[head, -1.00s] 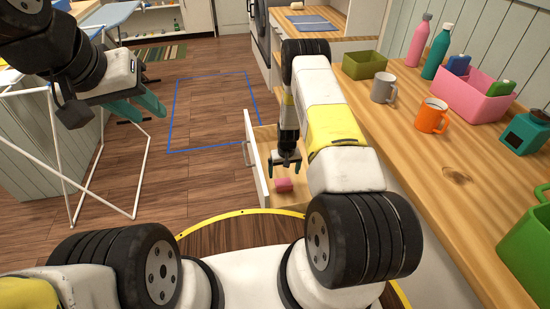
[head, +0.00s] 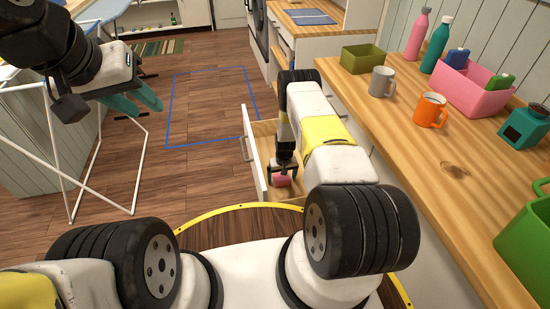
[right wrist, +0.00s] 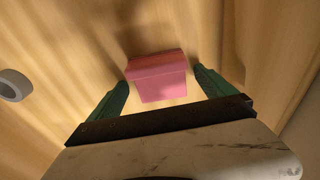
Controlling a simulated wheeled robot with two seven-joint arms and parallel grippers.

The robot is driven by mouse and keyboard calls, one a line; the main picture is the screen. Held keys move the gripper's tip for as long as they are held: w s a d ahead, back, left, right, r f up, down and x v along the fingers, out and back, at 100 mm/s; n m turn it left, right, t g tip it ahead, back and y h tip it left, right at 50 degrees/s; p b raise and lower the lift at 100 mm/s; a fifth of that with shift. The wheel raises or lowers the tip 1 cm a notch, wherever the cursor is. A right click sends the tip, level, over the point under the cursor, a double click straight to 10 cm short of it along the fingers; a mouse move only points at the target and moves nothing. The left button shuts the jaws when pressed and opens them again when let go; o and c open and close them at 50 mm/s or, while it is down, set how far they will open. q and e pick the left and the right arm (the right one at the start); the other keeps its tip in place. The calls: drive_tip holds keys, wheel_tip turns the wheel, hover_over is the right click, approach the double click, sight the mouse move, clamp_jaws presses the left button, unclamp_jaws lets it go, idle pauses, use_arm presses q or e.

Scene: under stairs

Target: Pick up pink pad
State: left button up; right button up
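The pink pad (head: 281,181) lies in the open wooden drawer (head: 262,146) below the counter. In the right wrist view the pink pad (right wrist: 158,77) is a small block on the drawer's bottom, just ahead of my right gripper (right wrist: 162,82). The two green fingers stand apart, one on each side of the pad, with gaps between them and it. In the head view my right gripper (head: 283,170) is low in the drawer, right at the pad. My left gripper (head: 137,101) is in the air at the left; its green fingers show side-on, and their gap is hard to judge.
A grey ring-shaped thing (right wrist: 14,85) lies in the drawer to the left. The counter (head: 420,150) on the right holds a grey mug (head: 381,82), an orange mug (head: 430,110) and several containers. A white rack (head: 137,165) stands at the left. The floor (head: 205,105) between is clear.

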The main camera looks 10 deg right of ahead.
drive_tip(key=c, duration=1.4)
drive_tip(key=shift+o, duration=0.2)
wheel_tip(320, 180, up, 10)
